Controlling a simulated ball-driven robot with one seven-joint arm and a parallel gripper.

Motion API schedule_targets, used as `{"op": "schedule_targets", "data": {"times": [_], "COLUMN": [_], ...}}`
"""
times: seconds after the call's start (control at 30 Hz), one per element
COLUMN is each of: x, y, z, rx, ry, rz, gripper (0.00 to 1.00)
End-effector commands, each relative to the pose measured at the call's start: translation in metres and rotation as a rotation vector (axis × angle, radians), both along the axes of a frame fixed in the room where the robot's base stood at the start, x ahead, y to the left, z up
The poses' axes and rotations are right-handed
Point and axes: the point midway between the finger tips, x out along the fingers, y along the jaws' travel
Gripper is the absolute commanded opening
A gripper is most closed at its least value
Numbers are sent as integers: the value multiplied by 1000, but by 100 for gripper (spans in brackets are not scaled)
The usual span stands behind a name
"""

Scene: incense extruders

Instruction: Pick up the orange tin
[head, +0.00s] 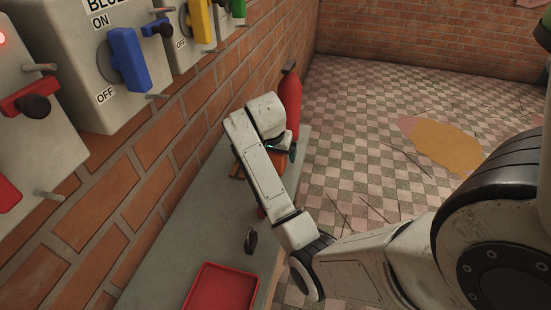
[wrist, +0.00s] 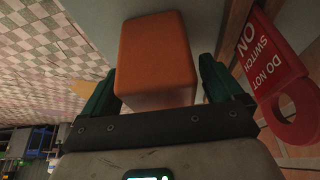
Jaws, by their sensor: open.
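The orange tin, a box with rounded edges, (wrist: 155,50) stands on the grey bench in the wrist view. My gripper (wrist: 158,82) is open, with one green finger on each side of the tin's near end. I cannot tell whether either finger touches it. In the head view my arm reaches over the far part of the bench and hides most of the tin; only bits of orange show around my wrist.
A red "DO NOT SWITCH ON" tag (wrist: 277,62) is close to the right finger. A red bottle-shaped object (head: 290,98) stands beyond my wrist. A red tray (head: 204,292) and a small dark item (head: 250,240) lie on the near bench. Switch boxes (head: 75,62) line the brick wall.

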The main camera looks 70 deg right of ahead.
Motion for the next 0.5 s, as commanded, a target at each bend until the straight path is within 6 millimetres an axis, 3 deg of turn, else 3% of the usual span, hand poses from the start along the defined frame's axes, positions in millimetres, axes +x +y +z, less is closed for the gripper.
{"op": "schedule_targets", "data": {"times": [0.23, 0.5], "x": [0, 0], "y": [-1, 0], "z": [-1, -1], "rx": [0, -1], "ry": [-1, -1], "rz": [0, 0], "gripper": [93, 67]}}
